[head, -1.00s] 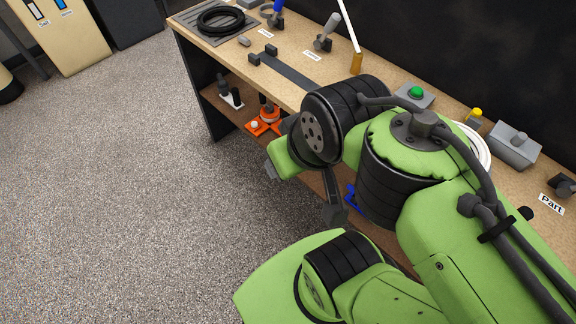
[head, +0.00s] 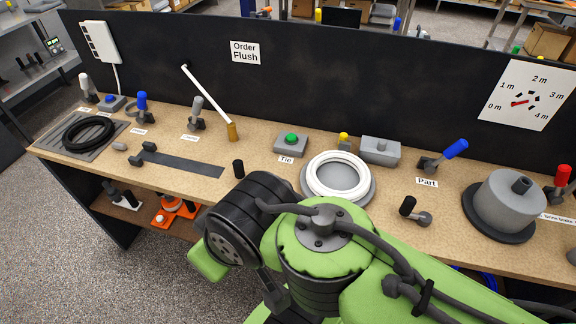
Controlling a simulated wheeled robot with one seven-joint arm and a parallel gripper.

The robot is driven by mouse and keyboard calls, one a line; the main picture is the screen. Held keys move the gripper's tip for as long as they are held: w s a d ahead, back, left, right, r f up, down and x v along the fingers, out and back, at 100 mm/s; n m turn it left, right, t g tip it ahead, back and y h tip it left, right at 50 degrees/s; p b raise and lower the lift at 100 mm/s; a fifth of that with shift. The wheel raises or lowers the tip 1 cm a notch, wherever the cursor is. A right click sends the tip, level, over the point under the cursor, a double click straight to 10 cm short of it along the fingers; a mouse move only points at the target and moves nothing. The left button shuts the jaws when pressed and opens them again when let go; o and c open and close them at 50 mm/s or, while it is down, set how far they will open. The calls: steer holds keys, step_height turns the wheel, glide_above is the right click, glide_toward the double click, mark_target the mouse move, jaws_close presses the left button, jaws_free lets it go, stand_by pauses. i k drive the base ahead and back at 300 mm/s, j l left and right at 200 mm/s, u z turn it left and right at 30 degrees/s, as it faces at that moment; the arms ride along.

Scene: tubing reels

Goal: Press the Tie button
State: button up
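The Tie button is a green dome (head: 291,139) on a grey box (head: 290,149) at the middle back of the bench, in the head view. A "Tie" label (head: 286,160) lies just in front of it. My green and black arm rises in the foreground, in front of the bench and below the button in the picture. The gripper's fingertips cannot be made out; the end of my arm is hidden or too unclear to tell its state. Nothing of mine touches the button.
A white coil (head: 340,174) on a grey disc stands right of the button. A grey box with a knob (head: 380,150), a blue lever (head: 442,155) and a grey drum (head: 507,200) stand further right. A white rod (head: 207,94) leans at left. A dark coil (head: 88,133) lies far left.

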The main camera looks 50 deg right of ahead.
mark_target(290, 138)
steer(key=k+z, duration=0.15)
steer(key=z, duration=0.3)
steer(key=k+z, duration=0.15)
steer(key=z, duration=0.3)
steer(key=k+l+z, duration=0.1)
steer(key=z, duration=0.4)
steer(key=l+z, duration=0.2)
steer(key=z, duration=0.25)
steer(key=k+l, duration=0.05)
